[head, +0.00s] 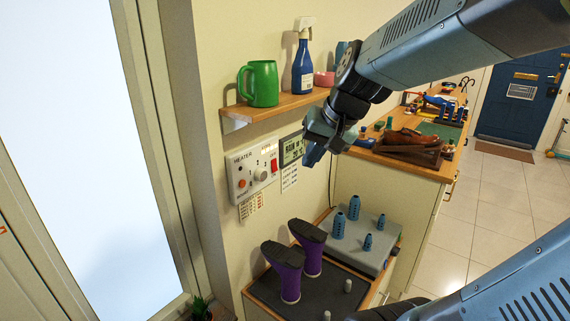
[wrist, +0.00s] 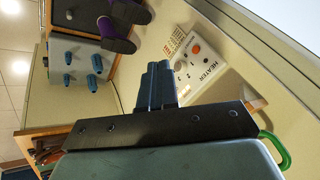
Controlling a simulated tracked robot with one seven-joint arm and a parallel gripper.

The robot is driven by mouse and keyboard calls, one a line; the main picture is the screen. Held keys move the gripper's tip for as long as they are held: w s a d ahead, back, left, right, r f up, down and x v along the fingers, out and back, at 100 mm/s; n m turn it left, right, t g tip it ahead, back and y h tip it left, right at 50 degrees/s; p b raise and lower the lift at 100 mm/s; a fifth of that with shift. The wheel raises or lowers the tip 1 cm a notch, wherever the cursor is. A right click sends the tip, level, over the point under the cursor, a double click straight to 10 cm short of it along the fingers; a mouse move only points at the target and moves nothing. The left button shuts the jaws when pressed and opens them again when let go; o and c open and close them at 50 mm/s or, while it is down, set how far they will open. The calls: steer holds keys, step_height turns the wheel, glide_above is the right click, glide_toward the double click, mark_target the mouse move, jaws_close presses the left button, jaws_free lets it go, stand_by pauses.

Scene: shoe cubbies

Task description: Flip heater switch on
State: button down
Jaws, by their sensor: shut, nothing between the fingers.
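The heater panel (head: 253,172) is a white box on the wall below the shelf, marked HEATER, with a knob, an orange button and a red switch (head: 274,165) at its right end. In the wrist view the heater panel (wrist: 204,62) shows upside down beyond my fingers, and its red switch cannot be made out there. My gripper (head: 313,154) is in front of the wall, right of the panel and apart from it. Its fingers (wrist: 158,84) are together and empty.
A wooden shelf (head: 276,107) above the panel holds a green mug (head: 263,83) and a blue spray bottle (head: 302,68). A small display (head: 291,149) hangs right of the panel.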

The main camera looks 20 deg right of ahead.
steer(key=s+d+r+n+h, duration=0.1)
steer(key=s+n+h, duration=0.1)
steer(key=s, duration=0.7)
steer(key=shift+s+d+n+t+h, duration=0.3)
steer(key=shift+s+d+n+h, duration=0.1)
steer(key=shift+h, duration=0.1)
steer(key=shift+d+r, duration=0.1)
steer(key=shift+d, duration=0.05)
